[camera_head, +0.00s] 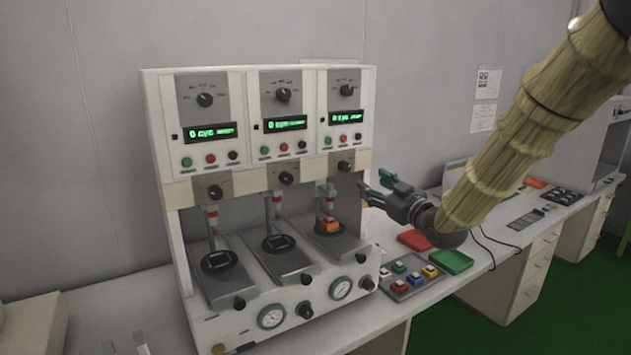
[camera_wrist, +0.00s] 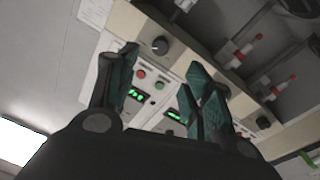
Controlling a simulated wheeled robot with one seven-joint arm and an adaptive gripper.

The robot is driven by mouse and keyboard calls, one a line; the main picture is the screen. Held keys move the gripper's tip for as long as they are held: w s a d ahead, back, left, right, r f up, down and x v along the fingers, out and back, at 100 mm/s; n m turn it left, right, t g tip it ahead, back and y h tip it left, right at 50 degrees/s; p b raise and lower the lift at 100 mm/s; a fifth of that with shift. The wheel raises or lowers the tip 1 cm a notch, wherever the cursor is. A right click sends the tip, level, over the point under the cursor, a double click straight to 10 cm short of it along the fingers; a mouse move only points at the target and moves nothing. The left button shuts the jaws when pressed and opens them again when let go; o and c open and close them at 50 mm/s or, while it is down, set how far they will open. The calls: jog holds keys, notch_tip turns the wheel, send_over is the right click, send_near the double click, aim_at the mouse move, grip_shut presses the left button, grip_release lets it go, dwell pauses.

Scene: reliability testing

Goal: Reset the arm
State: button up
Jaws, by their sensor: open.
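My gripper (camera_head: 376,188) is at the right side of the test machine (camera_head: 258,80), near the rightmost station, with its fingers pointing left toward the machine. In the wrist view my gripper (camera_wrist: 160,85) has its two green-padded fingers apart with nothing between them. The machine's panels and lit displays show beyond the fingers. My arm reaches in from the upper right in the head view. An orange block (camera_head: 328,226) sits under the plunger of the rightmost station. The other two stations look empty of blocks.
A grey tray (camera_head: 411,286) with several coloured blocks lies right of the machine. A red tray (camera_head: 413,240) and a green tray (camera_head: 451,262) are behind it, below my wrist. A cable and other items lie farther right on the bench (camera_head: 497,262). The wall is behind.

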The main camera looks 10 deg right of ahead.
jog(key=s+a+f+m+g+h, duration=0.1)
jog(key=s+a+f+m+g, duration=0.3)
jog(key=f, duration=0.9)
jog(key=s+d+f+n+g+h, duration=0.15)
jog(key=s+f, duration=0.45)
jog(key=f, duration=0.7)
jog(key=s+a+f+m+g+h, duration=0.1)
jog(key=s+a+f+m+g, duration=0.3)
jog(key=f, duration=0.9)
jog(key=s+f+g+h, duration=0.2)
jog(key=s+f+g, duration=0.2)
jog(key=s+f, duration=1.4)
jog(key=s+f+g, duration=0.1)
jog(key=s+g, duration=0.1)
jog(key=s, duration=0.8)
jog(key=s+a+f+m+g, duration=0.1)
jog(key=s+f+g, duration=0.1)
jog(key=s, duration=0.8)
jog(key=shift+a, duration=0.2)
jog(key=shift+w+f, duration=0.1)
